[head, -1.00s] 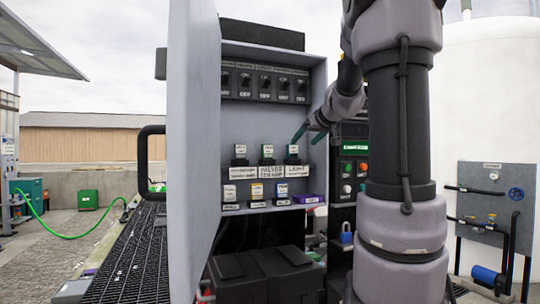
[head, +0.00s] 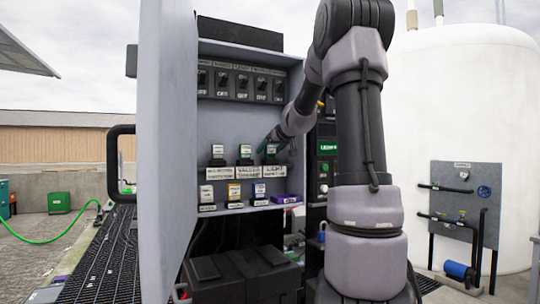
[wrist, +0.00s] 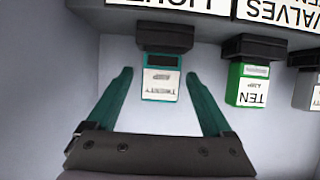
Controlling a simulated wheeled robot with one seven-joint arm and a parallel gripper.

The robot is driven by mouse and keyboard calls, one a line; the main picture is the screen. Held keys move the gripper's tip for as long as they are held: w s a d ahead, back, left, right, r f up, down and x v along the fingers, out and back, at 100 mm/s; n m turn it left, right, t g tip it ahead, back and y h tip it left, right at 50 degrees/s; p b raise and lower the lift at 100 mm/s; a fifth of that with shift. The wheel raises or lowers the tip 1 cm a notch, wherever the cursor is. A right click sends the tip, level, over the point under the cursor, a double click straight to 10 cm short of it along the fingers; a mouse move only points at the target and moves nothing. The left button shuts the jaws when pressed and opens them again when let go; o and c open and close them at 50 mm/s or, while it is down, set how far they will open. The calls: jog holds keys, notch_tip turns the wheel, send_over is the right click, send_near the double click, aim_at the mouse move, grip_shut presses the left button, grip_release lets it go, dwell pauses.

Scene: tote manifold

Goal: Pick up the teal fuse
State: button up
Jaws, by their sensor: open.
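My gripper is open and holds nothing. In the head view the fuse (head: 272,149) is at the right end of the upper fuse row, partly covered by my gripper.
A green fuse (wrist: 250,84) labelled TEN sits beside it, then a grey fuse (wrist: 316,92). A lower row holds a yellow fuse (head: 234,191) and others; a purple item (head: 285,198) lies at its right. The open cabinet door (head: 166,150) stands at left.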

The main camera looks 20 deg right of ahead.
grip_shut()
jog(key=shift+r, duration=0.1)
jog(key=shift+r, duration=1.7)
jog(key=shift+s, duration=0.45)
